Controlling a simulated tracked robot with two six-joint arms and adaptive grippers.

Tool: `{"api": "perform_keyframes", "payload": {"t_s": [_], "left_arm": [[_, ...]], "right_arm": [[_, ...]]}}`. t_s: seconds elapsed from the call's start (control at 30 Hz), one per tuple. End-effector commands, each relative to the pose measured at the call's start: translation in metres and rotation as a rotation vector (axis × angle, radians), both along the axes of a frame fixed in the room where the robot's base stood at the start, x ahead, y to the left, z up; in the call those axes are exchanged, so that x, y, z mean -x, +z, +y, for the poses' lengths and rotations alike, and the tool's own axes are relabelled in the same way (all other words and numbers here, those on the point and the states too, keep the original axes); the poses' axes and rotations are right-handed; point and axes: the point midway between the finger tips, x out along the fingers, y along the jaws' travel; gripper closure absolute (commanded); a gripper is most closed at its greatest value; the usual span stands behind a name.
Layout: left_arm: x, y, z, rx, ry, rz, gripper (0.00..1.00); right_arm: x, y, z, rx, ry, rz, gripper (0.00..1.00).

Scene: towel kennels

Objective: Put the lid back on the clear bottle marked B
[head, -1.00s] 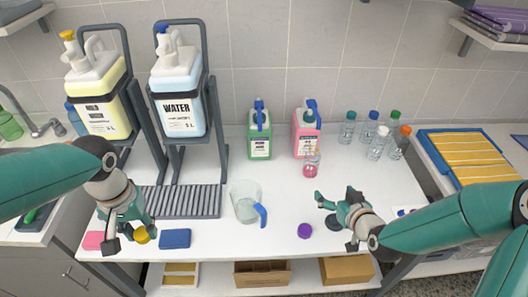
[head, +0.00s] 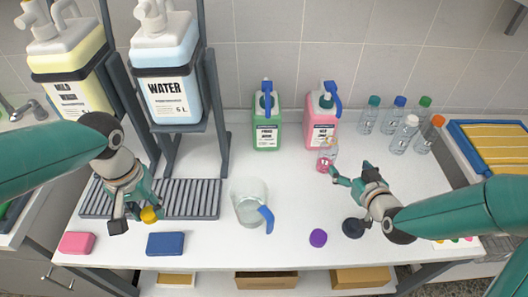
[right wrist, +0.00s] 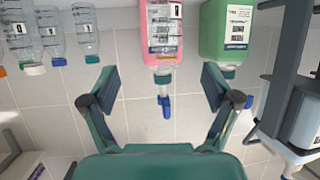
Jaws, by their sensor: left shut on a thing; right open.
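A small clear bottle (head: 327,157) with pink liquid stands upright in front of the pink jug; I see no lid on it, and its mark is too small to read. My right gripper (head: 350,170) is open and empty, just in front and to the right of that bottle, not around it. In the right wrist view its fingers (right wrist: 160,87) are spread with nothing between them. My left gripper (head: 136,212) is shut on a small yellow round thing (head: 150,214) above the front left of the table. A purple lid (head: 318,237) lies near the front edge.
Several capped bottles (head: 398,125) stand at the back right. The pink jug (head: 320,132) and green jug (head: 267,131) are behind. A clear pitcher (head: 248,203) stands mid-table. A dark round thing (head: 353,227), blue sponge (head: 165,244) and pink sponge (head: 77,243) lie in front.

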Motion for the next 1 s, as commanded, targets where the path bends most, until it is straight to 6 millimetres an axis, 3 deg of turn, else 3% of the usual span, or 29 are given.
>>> {"api": "perform_keyframes", "payload": {"t_s": [0.1,0.57,1.0], "left_arm": [[0.002,-0.016,0.002,0.000,0.007,0.000,0.73],[0.005,-0.015,0.007,0.000,0.021,0.000,0.73],[0.005,0.002,0.008,0.000,0.022,0.001,0.73]], "right_arm": [[-0.002,-0.016,0.004,0.000,0.008,0.000,0.12],[-0.007,-0.016,0.011,0.000,0.022,0.000,0.12],[-0.060,-0.037,0.023,0.000,0.024,0.001,0.12]]}}
